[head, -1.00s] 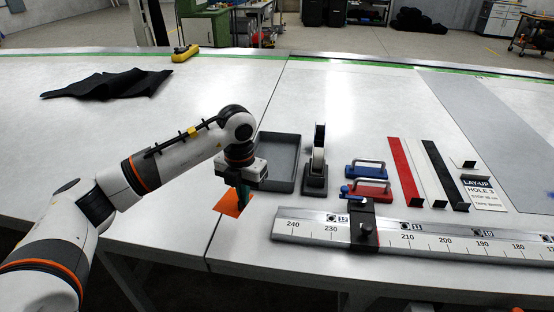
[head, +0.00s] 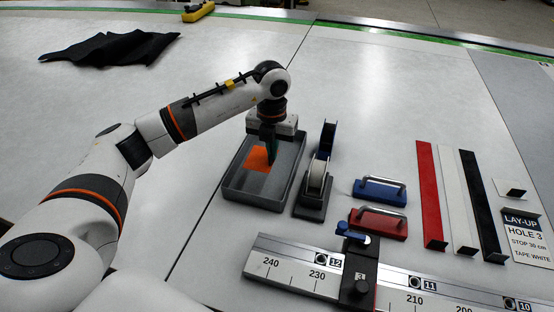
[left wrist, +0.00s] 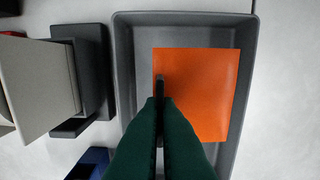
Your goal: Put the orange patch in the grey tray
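The orange patch (head: 257,159) is inside the outline of the grey tray (head: 233,192), over its floor; I cannot tell whether it touches the floor. In the left wrist view the flat patch (left wrist: 205,95) lies within the tray walls (left wrist: 122,75), towards the right side. My left gripper (head: 270,150) points down over the tray. Its green fingers (left wrist: 160,101) are close together on a dark upright strip at the patch's left edge. The fingers hide part of the patch and tray. My right gripper is not in view.
A tape dispenser (head: 315,185) stands close to the right of the tray. Blue (head: 378,190) and red (head: 377,223) handled blocks lie further right. A long ruler rail (head: 300,268) lies in front. A black cloth (head: 110,47) lies far left. The table left of the tray is clear.

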